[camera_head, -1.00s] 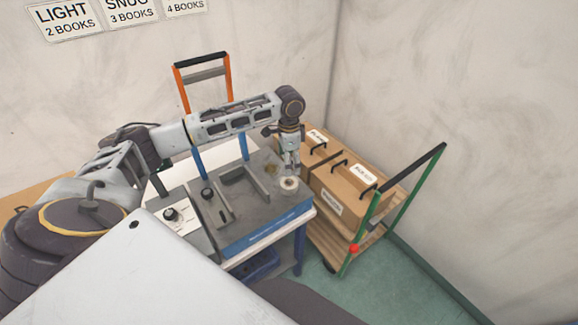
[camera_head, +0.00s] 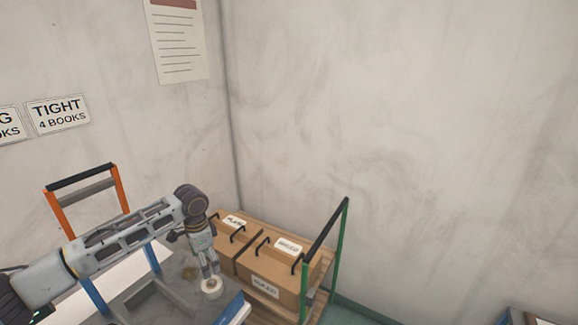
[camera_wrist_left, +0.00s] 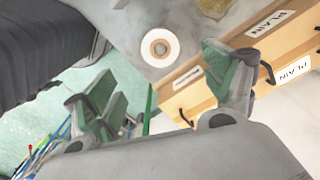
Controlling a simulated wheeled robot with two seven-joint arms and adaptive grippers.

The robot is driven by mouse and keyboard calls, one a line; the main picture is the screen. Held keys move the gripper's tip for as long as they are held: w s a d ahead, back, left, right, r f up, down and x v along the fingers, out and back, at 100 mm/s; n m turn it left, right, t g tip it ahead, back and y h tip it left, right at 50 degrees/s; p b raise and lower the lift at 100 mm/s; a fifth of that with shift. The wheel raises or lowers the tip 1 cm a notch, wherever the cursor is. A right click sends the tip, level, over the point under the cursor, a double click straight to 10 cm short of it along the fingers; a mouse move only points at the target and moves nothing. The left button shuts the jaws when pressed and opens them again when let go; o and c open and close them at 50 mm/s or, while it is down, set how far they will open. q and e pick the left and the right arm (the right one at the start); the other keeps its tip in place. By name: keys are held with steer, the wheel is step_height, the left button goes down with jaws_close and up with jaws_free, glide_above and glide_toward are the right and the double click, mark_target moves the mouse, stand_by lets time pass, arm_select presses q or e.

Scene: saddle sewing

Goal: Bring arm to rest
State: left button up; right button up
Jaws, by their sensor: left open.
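My left arm reaches in from the left in the head view, with my left gripper (camera_head: 209,270) pointing down over the grey work table (camera_head: 180,270). Just below the fingertips, a white spool (camera_head: 211,287) stands on the table near its right end. In the left wrist view, the green finger pads of my left gripper (camera_wrist_left: 165,95) are wide apart with nothing between them. The spool (camera_wrist_left: 160,47) shows beyond the fingers there, on the grey surface. I cannot tell from the head view whether the fingertips touch it. My right gripper is in neither view.
Two lidded brown boxes with black handles (camera_head: 275,268) stand on a wooden cart right of the table. The cart's green-posted handle (camera_head: 338,240) rises at its right. An orange-and-black frame (camera_head: 85,190) stands behind the table.

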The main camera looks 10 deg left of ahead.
arm_select(q)
steer(key=s+d+f+t+h, duration=0.1)
steer(key=s+d+f, duration=0.25)
steer(key=d, duration=0.35)
steer(key=s+d+f+t+h, duration=0.1)
steer(key=s+d+f, duration=0.1)
steer(key=s+d, duration=0.4)
steer(key=s+d+f+t+h, duration=0.1)
steer(key=s+d+f, duration=0.2)
steer(key=d, duration=0.5)
steer(key=s+a+f+n+y, duration=0.1)
steer(key=s+a+n+y, duration=0.2)
steer(key=s+a+n, duration=0.55)
steer(key=s+f+m+b, duration=0.1)
steer(key=s+f, duration=0.1)
steer(key=f, duration=1.5)
steer(key=s+f+m+b, duration=0.1)
steer(key=s+f, duration=0.2)
steer(key=f, duration=1.5)
steer(key=s+a+f+g+b, duration=0.1)
steer(key=s+a+f, duration=0.1)
steer(key=s+f, duration=0.8)
steer(key=s+a+f+g, duration=0.1)
steer(key=s+a+f, duration=0.2)
steer(key=s+f, duration=0.8)
steer(key=shift+s+f+b, duration=0.3)
steer(key=shift+s+b, duration=0.1)
steer(key=shift+s, duration=0.05)
